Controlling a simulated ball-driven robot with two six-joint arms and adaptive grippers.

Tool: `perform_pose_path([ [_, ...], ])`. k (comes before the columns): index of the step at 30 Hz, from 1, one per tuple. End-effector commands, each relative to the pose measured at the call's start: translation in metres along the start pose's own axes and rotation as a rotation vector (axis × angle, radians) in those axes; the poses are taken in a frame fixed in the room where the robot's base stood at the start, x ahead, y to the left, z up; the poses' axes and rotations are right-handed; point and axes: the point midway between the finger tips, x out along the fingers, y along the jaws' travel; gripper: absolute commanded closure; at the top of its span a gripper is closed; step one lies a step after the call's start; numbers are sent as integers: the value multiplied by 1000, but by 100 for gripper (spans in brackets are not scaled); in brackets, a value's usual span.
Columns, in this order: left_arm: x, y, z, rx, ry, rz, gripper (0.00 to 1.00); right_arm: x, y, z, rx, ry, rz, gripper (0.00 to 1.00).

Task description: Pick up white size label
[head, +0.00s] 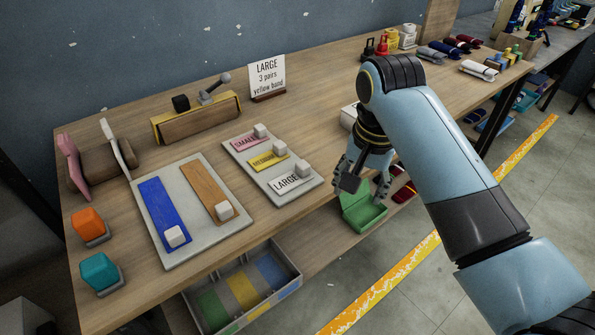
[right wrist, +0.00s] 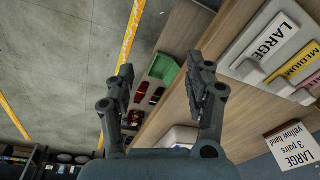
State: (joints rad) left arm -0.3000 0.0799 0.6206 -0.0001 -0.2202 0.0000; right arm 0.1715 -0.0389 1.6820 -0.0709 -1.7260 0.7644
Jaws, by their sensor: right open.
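The white size label (head: 284,187), printed LARGE, lies on a grey board (head: 312,190) near the table's front edge, with a pale block on it. It also shows at the upper right of the right wrist view (right wrist: 272,38). On the same board, a yellow MEDIUM label (head: 262,163) and a pink SMALL label (head: 244,143) lie farther back. My right gripper (head: 366,184) is open and empty, to the right of the white label and apart from it. In the right wrist view its fingers (right wrist: 161,70) are spread, with the label off to their right. My left gripper is not in view.
A sign (head: 266,73) reads LARGE, 3 pairs, yellow band. A second board (head: 206,236) with blue and brown strips lies to the left. A green bin (head: 362,212) sits below near my right gripper. A divided tray (head: 290,283) is under the table (head: 140,285).

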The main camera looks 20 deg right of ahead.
Motion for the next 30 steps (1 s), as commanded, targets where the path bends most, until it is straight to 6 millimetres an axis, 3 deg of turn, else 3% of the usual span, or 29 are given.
perform_pose_path([
  [1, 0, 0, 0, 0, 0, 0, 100, -8, -27, -12, 67, -18, 0, 46],
  [4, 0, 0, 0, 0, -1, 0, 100, -26, -74, -31, 220, -56, 24, 46],
  [6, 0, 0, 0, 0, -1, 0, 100, -39, -100, -39, 304, -75, 45, 46],
  [10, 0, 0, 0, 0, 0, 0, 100, -59, -129, -47, 407, -90, 74, 46],
  [14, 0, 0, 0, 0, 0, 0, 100, -61, -138, -48, 445, -95, 90, 46],
  [21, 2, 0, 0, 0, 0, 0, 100, -23, -135, -44, 448, -95, 90, 46],
  [30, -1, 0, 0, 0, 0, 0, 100, 7, -128, -37, 447, -96, 91, 46],
])
